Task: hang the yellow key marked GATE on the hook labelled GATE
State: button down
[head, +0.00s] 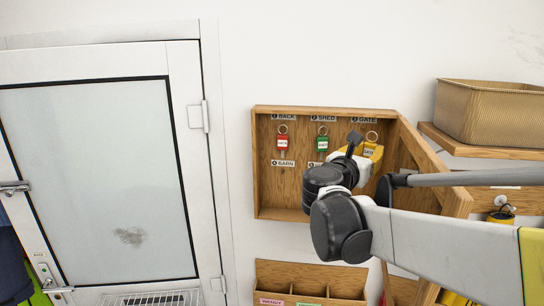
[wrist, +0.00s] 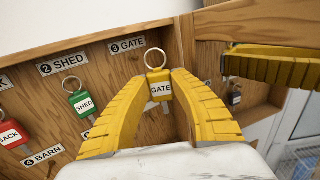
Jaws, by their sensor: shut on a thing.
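The yellow key tag (wrist: 161,90) marked GATE is upright between the yellow fingertips of my gripper (wrist: 160,80) in the wrist view. Its metal ring stands up above the fingertips. In the head view my gripper (head: 371,151) is at the upper right of the key cabinet, with the key ring (head: 371,137) showing above it. The GATE label (wrist: 127,46), numbered 3, is up and left of the ring in the wrist view; in the head view the label (head: 366,119) is just above the ring. The GATE hook cannot be made out, nor whether the ring touches it.
The wooden cabinet (head: 262,195) holds a red BACK key (wrist: 10,134) and a green SHED key (wrist: 83,103) on hooks left of my gripper. Its side wall is close on the right. A yellow ribbed bar (wrist: 270,65) shows there. A basket (head: 490,112) sits on a right-hand shelf.

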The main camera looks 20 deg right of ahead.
jog(key=shift+w+d+f+b, duration=0.15)
jog(key=shift+w+d+b, duration=0.15)
jog(key=shift+w+d, duration=0.55)
jog(key=shift+w+d+f+b, duration=0.1)
jog(key=shift+w+d+b, duration=0.3)
jog(key=shift+w, duration=0.85)
jog(key=shift+w+d+f+b, duration=0.15)
jog(key=shift+w+d+b, duration=0.1)
jog(key=shift+w+d, duration=0.65)
jog(key=shift+w+d+f+b, duration=0.15)
jog(key=shift+w+f+b, duration=0.3)
jog(key=shift+w, duration=0.3)
jog(key=c, duration=1.1)
grip_release()
jog(key=shift+c, duration=0.2)
jog(key=shift+o, duration=0.3)
jog(key=shift+s+r, duration=0.1)
